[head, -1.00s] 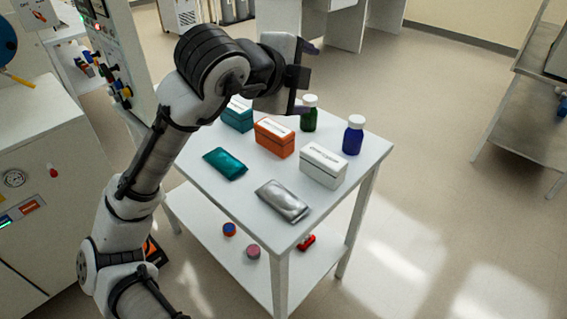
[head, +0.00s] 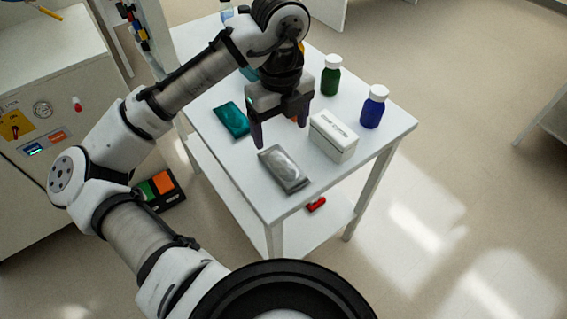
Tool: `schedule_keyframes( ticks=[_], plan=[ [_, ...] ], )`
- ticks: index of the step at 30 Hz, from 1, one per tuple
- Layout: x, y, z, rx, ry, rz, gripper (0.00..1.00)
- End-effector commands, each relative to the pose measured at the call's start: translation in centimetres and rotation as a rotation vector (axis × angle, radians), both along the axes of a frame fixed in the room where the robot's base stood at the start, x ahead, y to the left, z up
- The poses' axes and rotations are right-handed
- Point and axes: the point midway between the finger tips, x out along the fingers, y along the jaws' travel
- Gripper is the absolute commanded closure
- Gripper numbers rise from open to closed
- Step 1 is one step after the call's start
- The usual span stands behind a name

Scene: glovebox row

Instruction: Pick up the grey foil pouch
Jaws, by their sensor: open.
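The grey foil pouch (head: 284,170) lies flat on the white table (head: 238,172), near its front corner. My gripper (head: 281,133) points down with its two fingers spread apart. It is open and empty. In the picture it appears just above and behind the pouch, with the left fingertip close to the pouch's upper left edge. I cannot tell the exact height of the fingers over the table. The pouch is fully visible.
A white box (head: 333,137) stands close to the right of the pouch. A teal pouch (head: 232,119) lies to the left. A blue bottle (head: 373,109) and a green bottle (head: 331,77) stand behind. The table's front corner is clear.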

Motion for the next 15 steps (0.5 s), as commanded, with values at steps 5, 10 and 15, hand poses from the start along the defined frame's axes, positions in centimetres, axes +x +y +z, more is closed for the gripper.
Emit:
schedule_keyframes(
  ticks=[5,10,15],
  plan=[
    [-0.1,-0.1,-3.6,-0.003,0.001,-0.001,0.20],
    [0.0,-0.1,-5.6,-0.002,0.000,0.001,0.20],
    [0.0,-0.1,-6.6,-0.002,-0.001,0.001,0.20]
  ],
)
